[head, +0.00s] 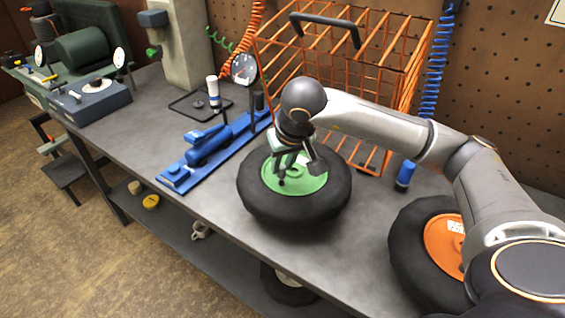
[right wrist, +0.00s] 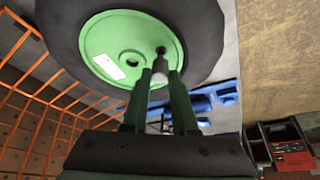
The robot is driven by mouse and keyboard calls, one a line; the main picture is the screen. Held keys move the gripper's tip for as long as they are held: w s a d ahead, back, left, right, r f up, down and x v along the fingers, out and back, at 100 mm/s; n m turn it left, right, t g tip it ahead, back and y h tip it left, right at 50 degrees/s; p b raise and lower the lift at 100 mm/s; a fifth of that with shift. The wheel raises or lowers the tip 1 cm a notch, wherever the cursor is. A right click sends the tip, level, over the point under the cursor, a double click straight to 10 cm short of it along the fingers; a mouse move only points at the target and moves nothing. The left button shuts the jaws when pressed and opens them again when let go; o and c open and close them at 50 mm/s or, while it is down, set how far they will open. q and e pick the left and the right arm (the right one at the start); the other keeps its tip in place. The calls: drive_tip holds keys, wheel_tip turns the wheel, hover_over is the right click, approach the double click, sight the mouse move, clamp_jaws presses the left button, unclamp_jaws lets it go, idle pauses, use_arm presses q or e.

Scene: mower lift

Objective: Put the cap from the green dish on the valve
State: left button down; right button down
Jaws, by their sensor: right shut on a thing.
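A black tyre (head: 255,205) with a green hub (head: 308,182) lies flat on the bench; in the right wrist view the hub (right wrist: 105,45) has a pale label and a dark hole. A short dark stem, seemingly the valve (right wrist: 161,50), stands near the hub's edge. My right gripper (head: 282,172) is over the hub, its green fingers shut on a small pale grey piece, seemingly the cap (right wrist: 160,72). The cap lines up with the stem and appears to meet it; I cannot tell whether it is seated. No separate green dish is visible. My left gripper is out of view.
An orange wire cage (head: 385,60) stands behind the tyre. A blue tool (head: 210,150) lies left of it, with a black tray (head: 185,106) beyond. A blue-capped bottle (head: 405,175) and an orange-hubbed wheel (head: 440,240) are to the right.

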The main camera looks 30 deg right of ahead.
drive_tip(key=shift+f+b, duration=1.15)
drive_tip(key=shift+f, duration=0.1)
idle(0.3)
drive_tip(key=c, duration=0.6)
unclamp_jaws()
drive_tip(key=shift+o, duration=0.2)
drive_tip(key=shift+o, duration=1.3)
drive_tip(key=shift+r, duration=0.1)
drive_tip(key=shift+r+p, duration=2.65)
drive_tip(key=shift+r, duration=1.05)
